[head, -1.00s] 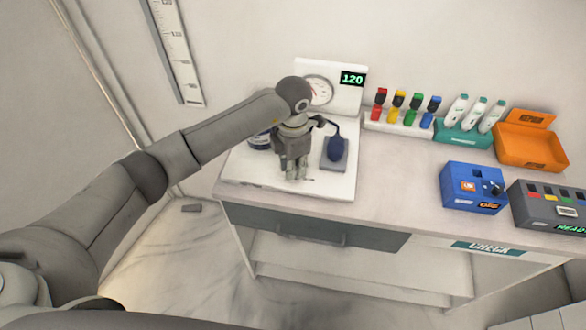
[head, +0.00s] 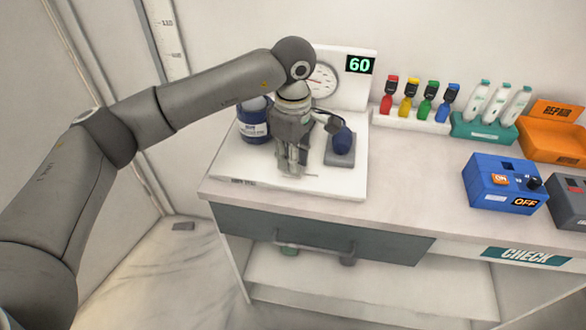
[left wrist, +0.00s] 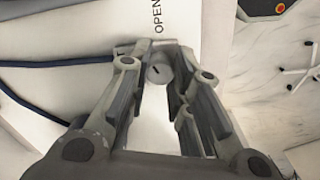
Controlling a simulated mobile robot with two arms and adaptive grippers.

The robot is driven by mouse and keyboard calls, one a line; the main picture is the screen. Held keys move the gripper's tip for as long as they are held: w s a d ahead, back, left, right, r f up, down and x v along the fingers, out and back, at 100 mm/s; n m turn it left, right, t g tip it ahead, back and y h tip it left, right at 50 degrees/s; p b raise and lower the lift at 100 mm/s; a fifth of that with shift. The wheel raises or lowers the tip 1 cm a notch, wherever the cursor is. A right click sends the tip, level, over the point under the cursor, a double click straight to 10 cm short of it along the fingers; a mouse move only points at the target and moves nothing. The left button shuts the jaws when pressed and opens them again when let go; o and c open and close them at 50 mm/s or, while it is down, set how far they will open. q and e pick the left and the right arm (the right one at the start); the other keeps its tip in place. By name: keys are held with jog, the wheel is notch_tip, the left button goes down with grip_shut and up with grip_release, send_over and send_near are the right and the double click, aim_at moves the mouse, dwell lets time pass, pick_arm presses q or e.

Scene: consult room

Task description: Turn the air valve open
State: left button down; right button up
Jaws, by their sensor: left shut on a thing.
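The air valve (left wrist: 160,72) is a small pale round knob with a dark line on its face. It sits between my fingertips in the left wrist view, below the printed word OPEN (left wrist: 157,14). My left gripper (head: 291,171) points down at the white base board (head: 340,186) and is shut on the valve. In the head view the fingers hide the valve. The gauge unit behind has a round dial (head: 322,80) and a green display (head: 360,65) reading 60. A dark blue bulb (head: 342,140) rests on a grey pad to the right. My right gripper is not in view.
A blue cuff roll (head: 254,124) stands left of my gripper. The counter's front strip (head: 400,210) is clear.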

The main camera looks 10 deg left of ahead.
pick_arm(q)
jog(key=m+b, duration=0.2)
jog(key=shift+f+m, duration=0.15)
jog(key=shift+m, duration=0.15)
jog(key=shift+m+b, duration=0.9)
jog(key=shift+m, duration=0.3)
jog(key=shift+r, duration=0.2)
jog(key=c, duration=1.3)
grip_release()
notch_tip(320, 180, up, 12)
